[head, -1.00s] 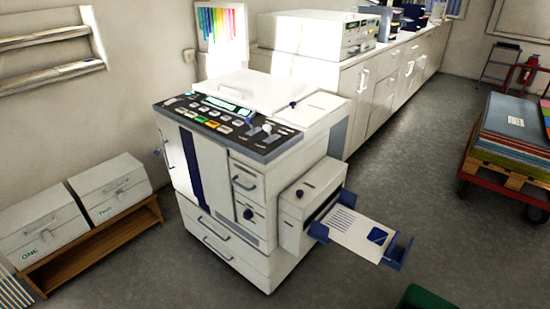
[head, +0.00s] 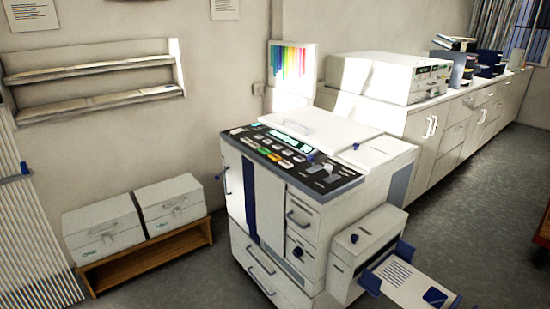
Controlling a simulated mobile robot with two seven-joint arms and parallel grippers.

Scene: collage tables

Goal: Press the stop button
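A white copier-like machine (head: 335,205) stands right of centre in the head view. Its dark control panel (head: 325,180) slopes along the top front edge, with a lit display (head: 291,140) and rows of small keys. A short row of coloured keys (head: 275,156) sits near the panel's front edge, with yellow, orange and green tones. The labels are too small to read, so I cannot tell which key is the stop button. Neither of my grippers is in view.
An output tray (head: 405,280) with a printed sheet juts out at the machine's lower right. Two white boxes (head: 102,229) sit on a low wooden bench (head: 150,258) to its left. A long white counter (head: 435,125) runs behind. Grey floor is open at the right.

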